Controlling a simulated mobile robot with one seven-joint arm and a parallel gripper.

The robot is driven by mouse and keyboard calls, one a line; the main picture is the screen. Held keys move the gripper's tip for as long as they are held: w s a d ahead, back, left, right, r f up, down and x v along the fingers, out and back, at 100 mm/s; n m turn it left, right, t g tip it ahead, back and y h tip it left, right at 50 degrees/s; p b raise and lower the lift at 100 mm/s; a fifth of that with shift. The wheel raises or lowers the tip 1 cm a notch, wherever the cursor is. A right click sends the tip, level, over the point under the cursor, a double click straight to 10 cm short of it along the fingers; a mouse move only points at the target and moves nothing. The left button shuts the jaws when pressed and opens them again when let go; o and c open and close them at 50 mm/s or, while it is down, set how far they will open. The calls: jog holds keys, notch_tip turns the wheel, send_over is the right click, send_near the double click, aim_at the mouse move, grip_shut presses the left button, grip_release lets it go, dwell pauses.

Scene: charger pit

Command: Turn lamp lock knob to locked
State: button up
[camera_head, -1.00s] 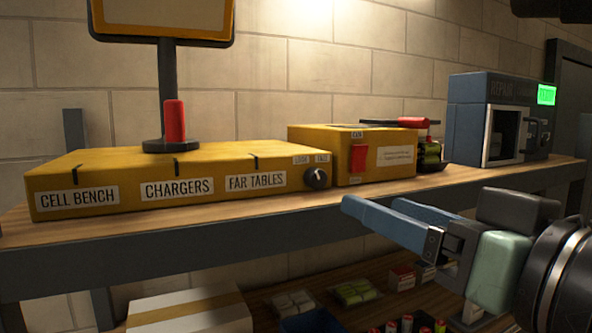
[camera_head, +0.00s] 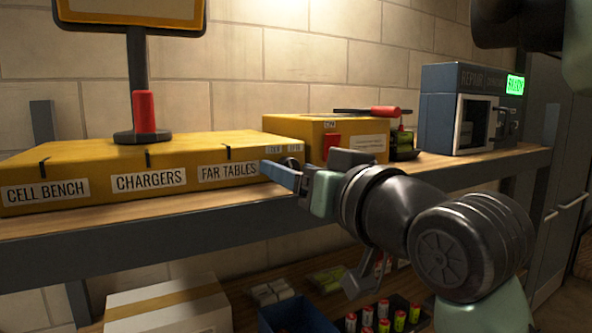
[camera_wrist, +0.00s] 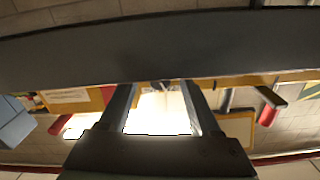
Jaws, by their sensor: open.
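The lamp lock knob is hidden behind my gripper (camera_head: 283,177) in the head view. Its two small labels show just above the fingers, at the right end of the long yellow box (camera_head: 80,160). In the wrist view, a small dark shape that looks like the knob (camera_wrist: 161,86) sits between the tips of my open fingers (camera_wrist: 157,88). I cannot tell whether they touch it, or which way the knob points. The lamp post (camera_head: 138,65) stands upright on the box, with a red grip (camera_head: 144,110) at its base.
A second yellow box (camera_head: 290,127) with a red switch (camera_head: 331,146) stands just behind my gripper. A grey repair cabinet (camera_head: 440,115) is farther right. The bench edge (camera_head: 120,242) runs below my gripper. A white carton (camera_head: 165,312) and several batteries (camera_head: 383,318) are on the lower shelf.

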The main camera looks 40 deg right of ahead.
jog(key=shift+s, duration=0.1)
grip_shut()
jog(key=shift+f+n+b, duration=0.15)
jog(key=shift+n+b, duration=0.95)
jog(key=shift+b, duration=0.05)
jog(key=shift+r+n+b, duration=0.2)
jog(key=shift+n+b, duration=0.4)
jog(key=shift+n, duration=0.6)
grip_release()
jog(key=shift+s, duration=0.1)
jog(key=v, duration=1.2)
jog(key=shift+s+a+b, duration=0.15)
jog(key=shift+s+b, duration=0.2)
